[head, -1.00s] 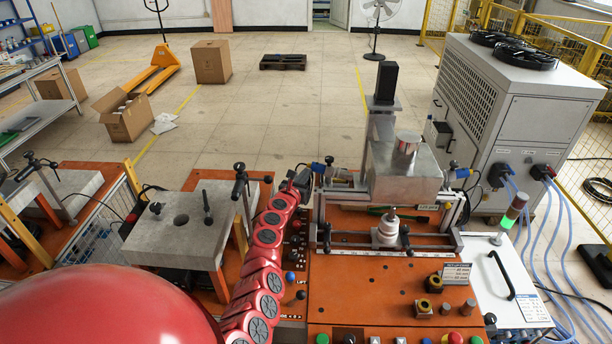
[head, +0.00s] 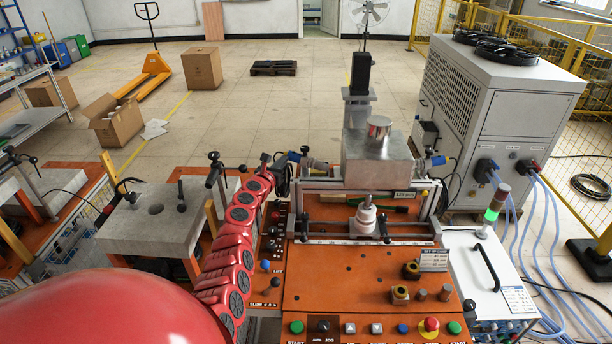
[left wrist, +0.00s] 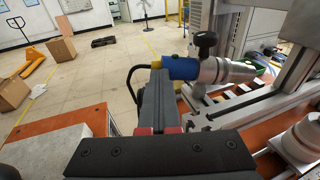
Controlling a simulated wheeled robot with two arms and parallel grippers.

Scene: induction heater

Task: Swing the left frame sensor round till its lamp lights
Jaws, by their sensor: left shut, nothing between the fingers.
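The left frame sensor (head: 317,163) is a short cylinder with a blue rear and a silver front, on the left side of the metal frame. In the left wrist view the sensor (left wrist: 205,69) lies roughly level, its silver front to the right and its yellow-ended blue rear to the left, with a black cable. A black knob stands above it. My left gripper (head: 283,172) is shut and empty, right by the sensor's rear. In the left wrist view its dark fingers (left wrist: 157,103) overlap the rear end; I cannot tell whether they touch. No lit lamp is discernible on the sensor. My right gripper is out of view.
A similar blue sensor (head: 432,162) sits on the frame's right side. A metal block (head: 376,160) stands behind the frame, and a white stepped piece (head: 366,213) inside it. A grey slab table (head: 150,235) is at left. The stack light (head: 492,212) glows green.

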